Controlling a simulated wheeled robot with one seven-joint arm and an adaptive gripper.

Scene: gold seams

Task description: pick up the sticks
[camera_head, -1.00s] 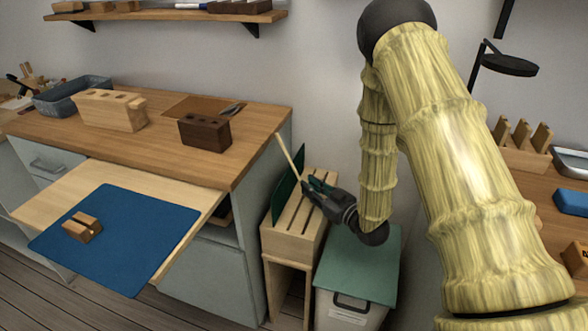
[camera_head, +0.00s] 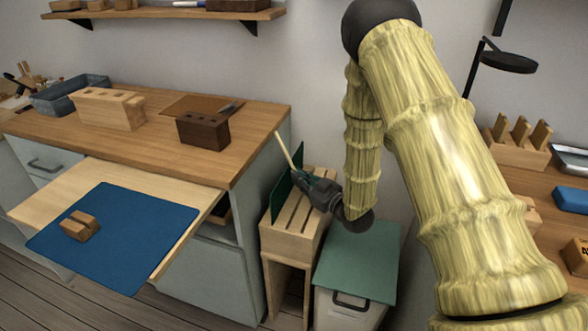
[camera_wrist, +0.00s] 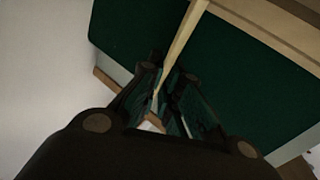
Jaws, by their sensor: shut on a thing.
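A thin pale stick (camera_head: 285,150) is held in my gripper (camera_head: 299,178) and slants up and to the left from the jaws in the head view. In the wrist view the same stick (camera_wrist: 184,40) runs from between the fingertips (camera_wrist: 165,95) to the top edge. My gripper is shut on the stick, beside a dark green board (camera_head: 283,190) and above a slotted wooden rack (camera_head: 290,236). The green board fills much of the wrist view (camera_wrist: 240,65). The stick's lower end is hidden by the fingers. I cannot make out other sticks.
A pull-out shelf with a blue mat (camera_head: 125,238) holds a small slotted wooden block (camera_head: 79,227). The worktop above it (camera_head: 130,148) carries a light block (camera_head: 106,109) and a dark block with holes (camera_head: 203,132). A green-lidded bin (camera_head: 357,258) stands right of the rack.

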